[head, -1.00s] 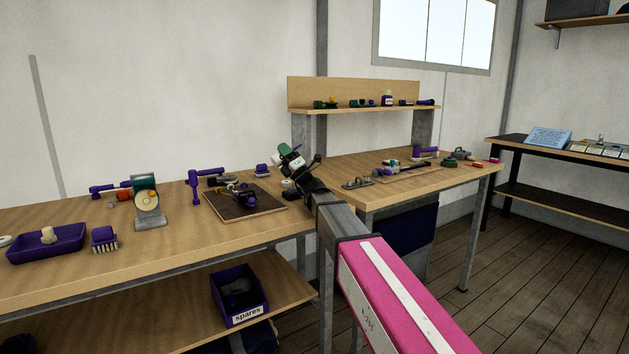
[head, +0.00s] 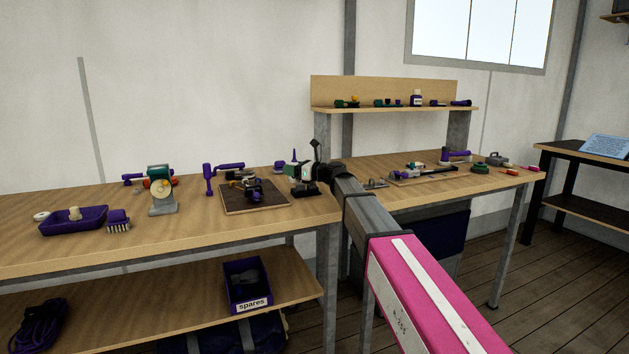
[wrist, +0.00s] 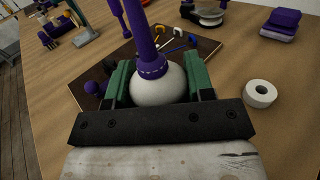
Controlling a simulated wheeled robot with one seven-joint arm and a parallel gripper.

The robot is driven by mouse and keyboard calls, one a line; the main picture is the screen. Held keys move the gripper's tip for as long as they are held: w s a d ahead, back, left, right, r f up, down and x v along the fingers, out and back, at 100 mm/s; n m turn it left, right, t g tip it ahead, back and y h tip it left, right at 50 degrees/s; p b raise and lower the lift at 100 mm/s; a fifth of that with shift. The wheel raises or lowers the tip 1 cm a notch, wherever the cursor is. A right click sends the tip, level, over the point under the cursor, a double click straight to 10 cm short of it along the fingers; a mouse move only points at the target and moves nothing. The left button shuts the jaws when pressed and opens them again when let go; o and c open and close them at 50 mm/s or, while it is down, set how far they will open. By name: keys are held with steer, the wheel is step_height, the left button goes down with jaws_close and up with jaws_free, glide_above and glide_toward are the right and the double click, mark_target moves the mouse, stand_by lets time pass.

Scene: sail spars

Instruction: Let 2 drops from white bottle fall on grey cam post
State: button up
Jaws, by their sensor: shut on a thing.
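My gripper (head: 300,173) has green jaws that are shut on the white bottle (wrist: 158,88). The bottle's long purple spout (wrist: 146,40) points away from the palm in the wrist view and shows upright above the jaws in the head view (head: 294,157). The bottle is above the bench, beside the right edge of a dark brown board (head: 238,209). Several small fittings (head: 254,189) stand on that board, which also shows in the wrist view (wrist: 203,53). I cannot tell which of them is the grey cam post; the spout and jaws hide part of the board.
A white roll (wrist: 262,94) and a purple block (wrist: 284,22) lie beside the board. A green-topped grey stand (head: 162,192), a purple tray (head: 74,222) and a brush (head: 118,221) stand to the left. A raised shelf (head: 395,110) stands at the back right.

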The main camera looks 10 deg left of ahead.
mark_target(292, 162)
steer(key=shift+f, duration=0.1)
steer(key=shift+r, duration=2.1)
